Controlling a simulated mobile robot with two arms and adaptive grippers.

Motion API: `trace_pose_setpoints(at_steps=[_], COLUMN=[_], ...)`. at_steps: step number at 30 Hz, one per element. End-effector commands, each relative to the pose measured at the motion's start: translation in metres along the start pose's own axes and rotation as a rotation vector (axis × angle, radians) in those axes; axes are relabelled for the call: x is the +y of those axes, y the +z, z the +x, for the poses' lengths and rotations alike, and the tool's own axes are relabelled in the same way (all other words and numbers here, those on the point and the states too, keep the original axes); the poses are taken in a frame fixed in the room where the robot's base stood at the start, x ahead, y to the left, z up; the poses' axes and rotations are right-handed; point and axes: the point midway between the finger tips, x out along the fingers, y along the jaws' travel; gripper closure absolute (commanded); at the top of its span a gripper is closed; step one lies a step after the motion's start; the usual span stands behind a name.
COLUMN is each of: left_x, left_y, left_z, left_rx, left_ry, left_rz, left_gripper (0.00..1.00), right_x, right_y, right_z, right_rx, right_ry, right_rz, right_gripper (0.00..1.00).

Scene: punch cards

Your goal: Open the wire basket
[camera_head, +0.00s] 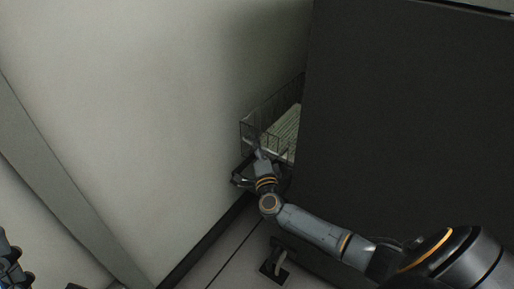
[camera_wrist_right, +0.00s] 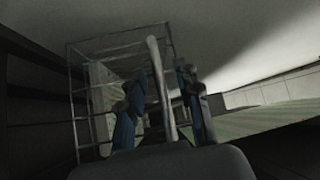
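The wire basket (camera_head: 247,132) juts out past the edge of a dark cabinet, beside a pale wall, with pale greenish cards (camera_head: 286,124) inside. My right gripper (camera_head: 259,158) is at its near lower end. In the right wrist view the basket's wire frame (camera_wrist_right: 76,100) stands beyond the fingers. My right gripper (camera_wrist_right: 163,100) has its two fingers apart, with a pale bar (camera_wrist_right: 159,75) between them; gaps show beside the bar, so it looks open around it. A dark part of my left arm shows at the lower left edge; its fingers are not clear.
The large dark cabinet (camera_head: 410,110) fills the right side and hides the back of the basket. The pale wall (camera_head: 130,90) is close on the left. Some tiled floor (camera_head: 225,262) is free below.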

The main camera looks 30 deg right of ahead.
Motion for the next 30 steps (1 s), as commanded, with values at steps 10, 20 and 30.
trace_pose_setpoints(at_steps=[10, 20, 30], left_x=[0.0004, 0.0003, -0.0004], left_y=[-0.0043, -0.0041, 0.0055], left_z=[-0.0003, -0.0002, 0.0017], left_rx=[0.023, 0.022, -0.033], left_ry=[0.001, 0.001, -0.001], left_rz=[-0.001, -0.001, 0.001], left_gripper=[0.60, 0.60, 0.60], right_x=[-0.0001, 0.0000, -0.0005], right_y=[-0.0002, -0.0003, 0.0003], right_z=[0.0028, 0.0026, 0.0018], right_rx=[0.000, 0.000, 0.001], right_ry=[0.001, 0.000, 0.002], right_rz=[0.000, 0.000, 0.001], right_gripper=[0.66, 1.00, 1.00])
